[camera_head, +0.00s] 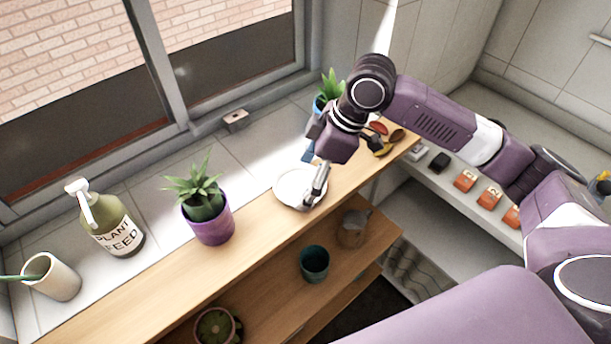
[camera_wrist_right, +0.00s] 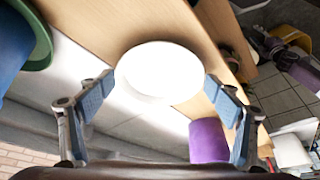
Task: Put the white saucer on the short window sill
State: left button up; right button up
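The white saucer (camera_head: 296,187) lies flat beneath a window, across the seam between a tiled ledge (camera_head: 255,143) and a wooden top (camera_head: 180,262). It also shows in the right wrist view (camera_wrist_right: 158,70). My right gripper (camera_head: 314,184) is over the saucer, pointing down. In the right wrist view its fingers (camera_wrist_right: 160,92) are spread wide, one to each side of the saucer; whether they touch it is unclear. A second, light ledge (camera_head: 447,193) runs at the right; which one is the short sill is unclear.
A purple-potted plant (camera_head: 211,222), a plant feed bottle (camera_head: 112,226) and a white cup (camera_head: 55,278) stand left of the saucer. Another plant (camera_head: 328,88) stands behind my wrist. Several orange items (camera_head: 466,181) and a black one (camera_head: 439,162) line the right ledge.

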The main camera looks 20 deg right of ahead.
jog(key=shift+o, duration=0.7)
jog(key=shift+r, duration=0.2)
jog(key=b+v, duration=0.1)
jog(key=v, duration=1.1)
jog(key=shift+b, duration=0.35)
jog(key=shift+a, duration=0.1)
